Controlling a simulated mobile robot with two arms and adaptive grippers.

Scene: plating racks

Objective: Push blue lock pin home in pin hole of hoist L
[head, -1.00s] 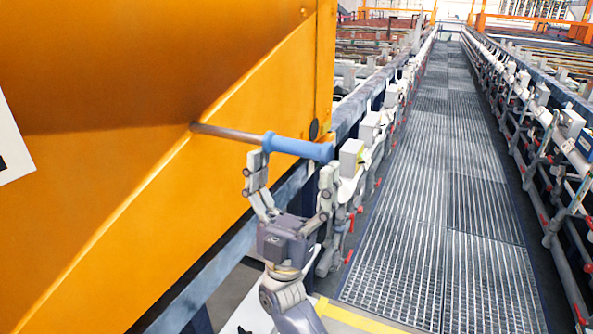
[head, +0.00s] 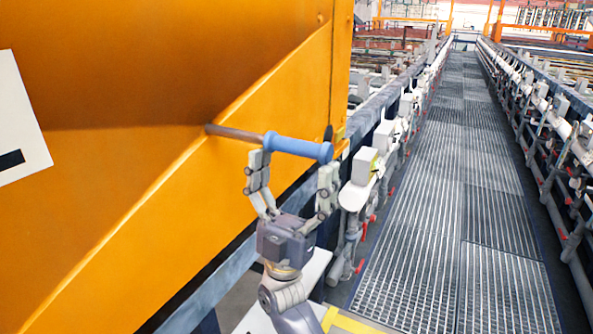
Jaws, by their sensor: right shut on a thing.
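The blue lock pin (head: 296,147) has a blue handle with a flange at its inner end and a bare brown-grey steel shaft. The shaft's tip end meets the sloped orange face of hoist L (head: 130,200), in the pin hole, which the shaft hides. A stretch of bare shaft shows between face and handle, so the flange stands off the face. My right gripper (head: 294,165) comes from below and is shut on the blue handle, one finger near the flange and one near the outer end. My left gripper is not in view.
A white sign (head: 20,115) is on the hoist at left. A blue-grey rail with white-grey fittings (head: 365,165) runs close behind and right of my gripper. A grated walkway (head: 440,200) lies clear at right, bounded by another rail with pipes.

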